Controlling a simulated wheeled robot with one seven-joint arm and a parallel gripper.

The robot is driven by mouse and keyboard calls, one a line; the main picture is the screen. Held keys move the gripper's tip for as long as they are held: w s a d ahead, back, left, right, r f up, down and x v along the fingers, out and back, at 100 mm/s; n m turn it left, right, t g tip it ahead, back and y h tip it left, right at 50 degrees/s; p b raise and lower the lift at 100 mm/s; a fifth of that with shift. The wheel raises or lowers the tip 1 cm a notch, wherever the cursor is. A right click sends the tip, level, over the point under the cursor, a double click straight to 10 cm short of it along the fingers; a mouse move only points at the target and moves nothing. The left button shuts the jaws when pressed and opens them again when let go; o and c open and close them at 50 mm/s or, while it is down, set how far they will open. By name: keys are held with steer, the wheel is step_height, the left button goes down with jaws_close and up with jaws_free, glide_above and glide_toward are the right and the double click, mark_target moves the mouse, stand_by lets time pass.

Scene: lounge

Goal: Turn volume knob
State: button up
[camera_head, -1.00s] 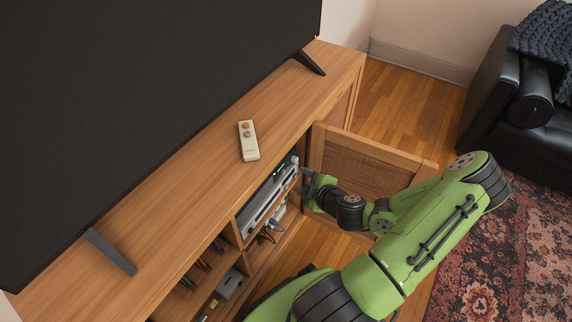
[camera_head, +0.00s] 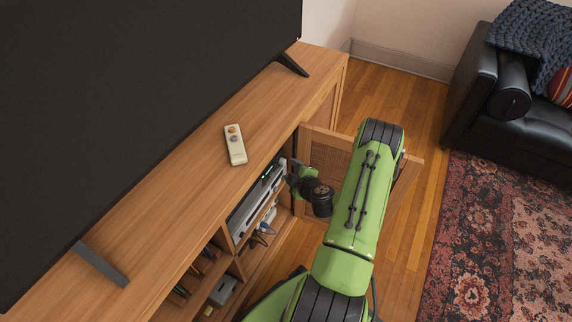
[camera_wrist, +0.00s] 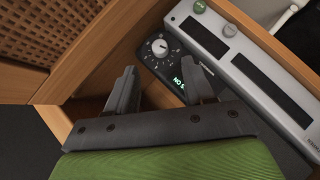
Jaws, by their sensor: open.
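The volume knob (camera_wrist: 159,47) is a small round knob with a ring of marks on the dark front of a device inside the cabinet. Green lit text (camera_wrist: 180,84) shows beside it. In the wrist view my gripper (camera_wrist: 160,82) is open, its two dark fingers apart, with the knob just beyond and between the fingertips. I cannot tell whether the fingers touch the device. In the head view my gripper (camera_head: 290,170) is at the cabinet's open bay, and the knob is hidden there.
A silver device (camera_wrist: 260,75) sits against the dark one. The open woven cabinet door (camera_head: 330,150) stands close to my arm. A remote (camera_head: 235,145) lies on the cabinet top (camera_head: 200,180) before the television (camera_head: 130,90). Lower shelves hold small items.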

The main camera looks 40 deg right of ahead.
mark_target(285, 162)
steer(key=x, duration=0.6)
steer(key=shift+w+d+f, duration=0.15)
steer(key=shift+w, duration=0.1)
jaws_close()
steer(key=shift+d+r+m+g+y+p, duration=0.15)
steer(key=shift+r+m+g+y+p, duration=0.1)
steer(key=shift+m+g+y+p, duration=0.45)
steer(key=shift+d+m+g+y+b, duration=0.25)
steer(key=shift+m+g+y, duration=0.4)
steer(key=shift+y, duration=0.65)
jaws_free()
